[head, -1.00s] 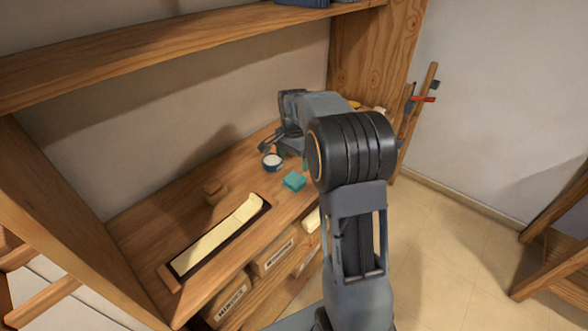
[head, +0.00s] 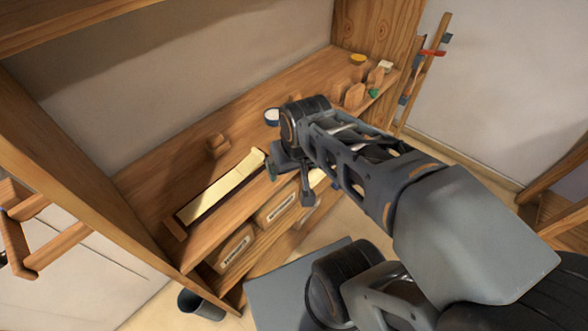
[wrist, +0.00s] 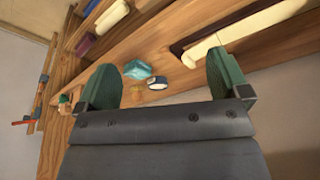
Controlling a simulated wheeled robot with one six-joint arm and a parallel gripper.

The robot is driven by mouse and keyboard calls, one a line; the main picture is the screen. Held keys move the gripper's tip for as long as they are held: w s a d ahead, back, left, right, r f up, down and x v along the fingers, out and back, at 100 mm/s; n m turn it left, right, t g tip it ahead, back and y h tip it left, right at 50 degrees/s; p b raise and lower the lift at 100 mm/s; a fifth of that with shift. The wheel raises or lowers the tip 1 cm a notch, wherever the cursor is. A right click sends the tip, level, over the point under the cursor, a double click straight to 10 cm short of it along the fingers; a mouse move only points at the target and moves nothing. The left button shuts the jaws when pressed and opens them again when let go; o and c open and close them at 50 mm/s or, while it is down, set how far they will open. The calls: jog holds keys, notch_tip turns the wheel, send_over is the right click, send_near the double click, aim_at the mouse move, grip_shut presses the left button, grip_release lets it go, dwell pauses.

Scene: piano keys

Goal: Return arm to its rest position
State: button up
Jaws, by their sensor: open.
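My arm (head: 365,165) reaches from the lower right of the head view to the front edge of the wooden workbench (head: 150,200). My gripper (wrist: 165,82) is open, with its two green fingers spread and nothing between them. In the head view the gripper is mostly hidden by my wrist and forearm. In the wrist view the bench lies beyond the fingers. A long tray with cream keys (head: 222,188) lies on the bench, left of my wrist. It also shows at the upper right of the wrist view (wrist: 245,30).
A round white-topped tin (head: 272,116) stands just behind my wrist. A teal block (wrist: 138,69) lies beyond the fingers. A wooden block (head: 217,147) is behind the tray. Labelled boxes (head: 280,205) fill the lower shelf. A dark bin (head: 200,305) stands on the floor.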

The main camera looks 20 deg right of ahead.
jog(key=shift+s+a+f+n, duration=0.15)
jog(key=shift+s+f+n, duration=0.25)
jog(key=shift+s, duration=0.2)
jog(key=shift+r+p, duration=0.6)
jog(key=shift+r, duration=0.25)
